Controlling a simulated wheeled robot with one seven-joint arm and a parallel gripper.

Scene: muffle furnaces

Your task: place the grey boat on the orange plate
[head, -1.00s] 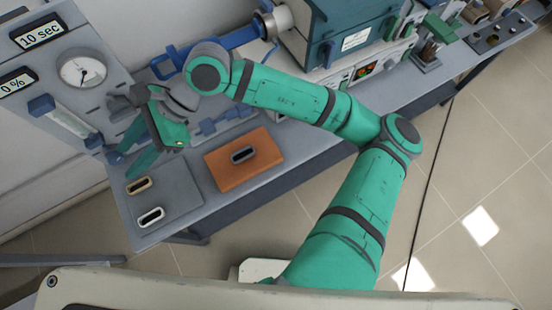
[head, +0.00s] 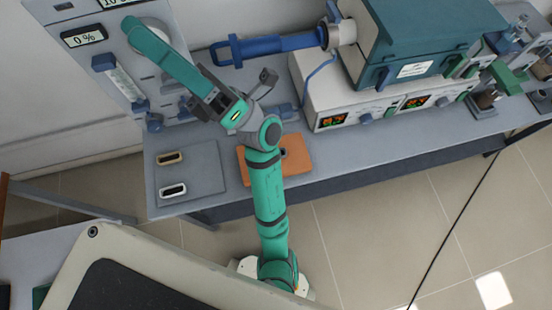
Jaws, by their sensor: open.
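The orange plate (head: 304,172) lies on the bench, its middle covered by my arm. A dark end of the grey boat (head: 284,153) shows on the plate just right of my arm; the rest is hidden. In the earlier view the whole boat rests on the plate. My gripper (head: 238,88) is raised above the bench, up from the plate in the picture. Its dark fingers are spread, with nothing visible between them, and it is apart from the boat.
A tan boat (head: 170,158) and a white boat (head: 173,190) lie on a grey pad (head: 205,172) to the left. A blue handled tool (head: 270,45) and a teal furnace (head: 425,40) stand behind. The bench front edge is close to the plate.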

